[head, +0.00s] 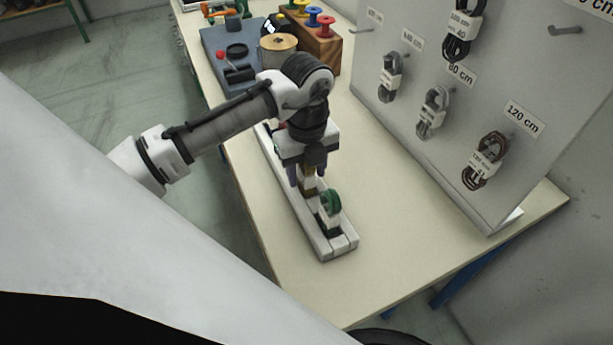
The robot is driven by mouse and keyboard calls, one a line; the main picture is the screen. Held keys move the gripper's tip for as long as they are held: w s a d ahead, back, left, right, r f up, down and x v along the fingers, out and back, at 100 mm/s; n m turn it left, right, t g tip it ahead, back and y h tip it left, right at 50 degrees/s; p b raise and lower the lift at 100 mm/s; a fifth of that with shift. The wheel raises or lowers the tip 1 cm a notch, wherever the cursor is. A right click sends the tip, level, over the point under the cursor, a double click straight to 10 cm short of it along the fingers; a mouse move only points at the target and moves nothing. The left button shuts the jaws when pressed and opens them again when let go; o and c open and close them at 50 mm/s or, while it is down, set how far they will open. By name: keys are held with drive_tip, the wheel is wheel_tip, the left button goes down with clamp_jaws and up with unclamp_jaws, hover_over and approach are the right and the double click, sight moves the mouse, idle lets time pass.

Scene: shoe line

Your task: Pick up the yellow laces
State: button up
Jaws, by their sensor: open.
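My gripper (307,176) points down over a long white rack (320,241) on the table and is open. A small brownish-yellow thing (308,186) shows just below and between the fingers; I cannot tell whether it is the yellow laces or whether the fingers touch it. A bundle of green laces (330,204) with a pale band stands in the rack just in front of the gripper. My gripper and wrist hide the middle of the rack. No lace bundle shows clearly as yellow.
A grey panel (400,130) with hanging lace bundles stands to the right. A wooden block (323,53) with coloured spools, a twine roll (279,46) and a dark tray (214,42) stand at the back. The table (400,215) right of the rack is clear.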

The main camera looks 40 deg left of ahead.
drive_tip(key=shift+f, duration=0.15)
clamp_jaws()
idle(0.4)
